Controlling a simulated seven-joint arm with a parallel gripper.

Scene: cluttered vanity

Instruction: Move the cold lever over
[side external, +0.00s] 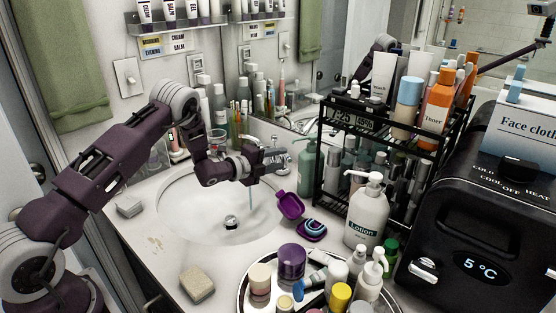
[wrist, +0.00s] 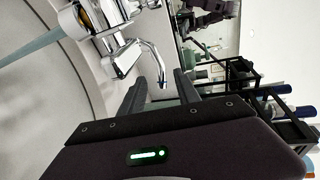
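The chrome faucet (side external: 283,161) stands at the back right of the basin, with a thin stream of water (side external: 252,197) falling from it. In the wrist view the faucet body (wrist: 98,22) is at upper left. A thin curved chrome lever with a blue tip (wrist: 162,84), which looks like the cold lever, reaches down between my fingers. My gripper (wrist: 162,78) is open, one finger on each side of the lever tip. No clear contact shows. In the side view my gripper (side external: 262,160) is at the faucet and hides part of it; the lever cannot be made out there.
The white basin (side external: 185,215) lies below my gripper.

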